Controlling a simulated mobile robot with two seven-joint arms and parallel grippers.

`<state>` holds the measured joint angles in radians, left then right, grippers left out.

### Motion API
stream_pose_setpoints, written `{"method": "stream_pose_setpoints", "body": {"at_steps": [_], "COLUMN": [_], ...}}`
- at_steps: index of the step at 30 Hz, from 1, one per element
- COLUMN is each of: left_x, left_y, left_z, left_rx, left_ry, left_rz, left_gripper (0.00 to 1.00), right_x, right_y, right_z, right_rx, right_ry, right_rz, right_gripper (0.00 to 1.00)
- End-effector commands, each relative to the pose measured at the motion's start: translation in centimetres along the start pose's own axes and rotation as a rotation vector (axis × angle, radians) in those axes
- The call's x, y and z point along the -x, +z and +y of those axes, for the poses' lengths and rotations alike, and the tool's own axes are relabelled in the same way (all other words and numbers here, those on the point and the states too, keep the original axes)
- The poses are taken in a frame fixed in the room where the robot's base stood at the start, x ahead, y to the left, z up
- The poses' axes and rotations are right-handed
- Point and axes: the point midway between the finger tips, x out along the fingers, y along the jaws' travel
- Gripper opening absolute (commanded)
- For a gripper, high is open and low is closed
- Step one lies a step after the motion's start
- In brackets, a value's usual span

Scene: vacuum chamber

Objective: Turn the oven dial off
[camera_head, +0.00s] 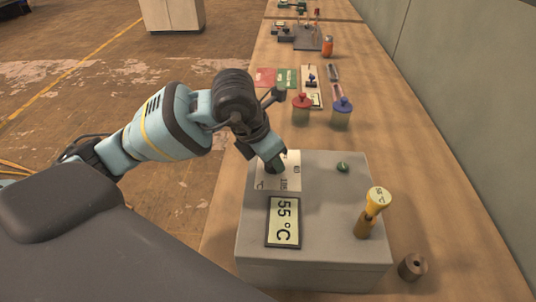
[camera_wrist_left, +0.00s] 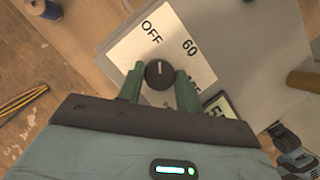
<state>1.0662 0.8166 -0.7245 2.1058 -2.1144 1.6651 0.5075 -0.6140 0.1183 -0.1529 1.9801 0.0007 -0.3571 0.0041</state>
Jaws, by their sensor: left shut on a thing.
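The oven is a grey box (camera_head: 315,268) on the bench, with a white dial plate (camera_head: 290,182) on its top. The dial (camera_wrist_left: 159,74) is a round black knob with a white mark, seen in the left wrist view. The mark points up in that view, between the printed OFF and 60. My left gripper (camera_head: 274,168) is over the plate, and in the left wrist view its two green fingers (camera_wrist_left: 159,84) are closed on either side of the dial. In the head view my gripper hides the dial. My right gripper is not visible.
The oven display (camera_head: 284,222) reads 55 °C. A yellow-topped thermometer (camera_head: 377,200) stands up from the oven's front right, and a green knob (camera_head: 343,167) sits behind. Red-lidded (camera_head: 302,112) and blue-lidded (camera_head: 342,110) jars stand beyond. A brown cylinder (camera_head: 412,267) is at right.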

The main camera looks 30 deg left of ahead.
Motion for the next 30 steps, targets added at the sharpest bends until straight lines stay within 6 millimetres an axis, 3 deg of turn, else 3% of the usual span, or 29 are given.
{"method": "stream_pose_setpoints", "body": {"at_steps": [7, 23, 24, 28, 30], "left_x": [0.16, 0.01, 0.01, 0.01, 0.01], "left_y": [0.07, 0.03, 0.03, 0.03, 0.02], "left_z": [-0.05, -0.02, -0.02, -0.02, -0.03], "left_rx": [0.081, 0.108, 0.108, 0.107, 0.107], "left_ry": [0.035, 0.045, 0.045, 0.045, 0.044], "left_rz": [-0.001, 0.000, 0.000, 0.000, 0.000], "left_gripper": [0.12, 0.12, 0.36, 0.53, 0.57], "right_x": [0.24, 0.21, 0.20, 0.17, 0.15], "right_y": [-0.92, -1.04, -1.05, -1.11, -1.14], "right_z": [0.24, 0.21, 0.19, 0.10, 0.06], "right_rx": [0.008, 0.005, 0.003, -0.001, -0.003], "right_ry": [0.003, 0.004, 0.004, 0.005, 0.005], "right_rz": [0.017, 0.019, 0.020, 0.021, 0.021], "right_gripper": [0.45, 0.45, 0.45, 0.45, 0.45]}}
